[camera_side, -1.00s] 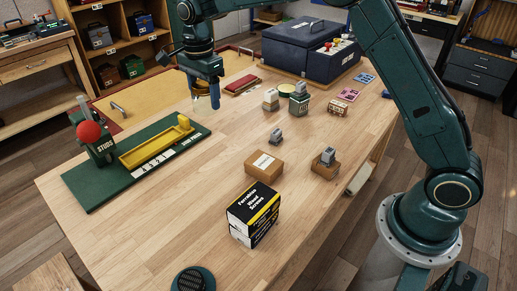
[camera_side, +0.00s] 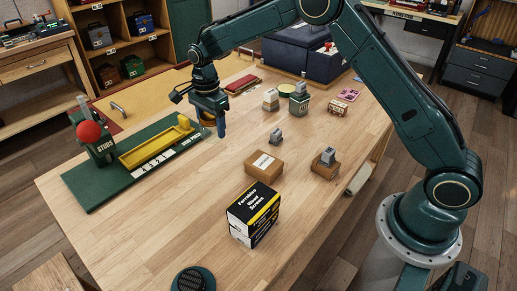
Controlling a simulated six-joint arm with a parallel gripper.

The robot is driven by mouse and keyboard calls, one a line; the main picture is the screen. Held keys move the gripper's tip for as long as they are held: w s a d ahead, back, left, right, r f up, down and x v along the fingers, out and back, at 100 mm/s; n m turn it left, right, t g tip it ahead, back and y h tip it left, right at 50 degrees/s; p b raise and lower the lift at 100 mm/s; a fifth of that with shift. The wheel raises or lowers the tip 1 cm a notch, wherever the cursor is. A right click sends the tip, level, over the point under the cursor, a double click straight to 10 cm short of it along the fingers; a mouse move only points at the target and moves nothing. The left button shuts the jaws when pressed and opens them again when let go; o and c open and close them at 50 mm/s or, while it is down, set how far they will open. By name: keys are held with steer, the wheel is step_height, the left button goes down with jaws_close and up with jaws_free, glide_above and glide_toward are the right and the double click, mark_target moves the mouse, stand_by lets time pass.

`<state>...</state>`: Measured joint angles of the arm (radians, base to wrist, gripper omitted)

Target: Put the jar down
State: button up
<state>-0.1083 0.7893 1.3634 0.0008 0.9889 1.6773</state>
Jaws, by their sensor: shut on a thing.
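My gripper (camera_side: 214,122) points down above the table, just right of the green board's far end. It is shut on the jar (camera_side: 207,119), of which only a small pale, amber-toned part shows between and behind the fingers. The rest of the jar is hidden by the gripper. I cannot tell whether its base touches the wooden table (camera_side: 185,215).
The front-left tabletop is clear.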

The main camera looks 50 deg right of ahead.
steer(key=shift+f, duration=4.9)
steer(key=shift+f, duration=0.1)
steer(key=o, duration=1.1)
steer(key=shift+c, duration=0.2)
step_height(320, 180, up, 11)
steer(key=shift+r, duration=0.65)
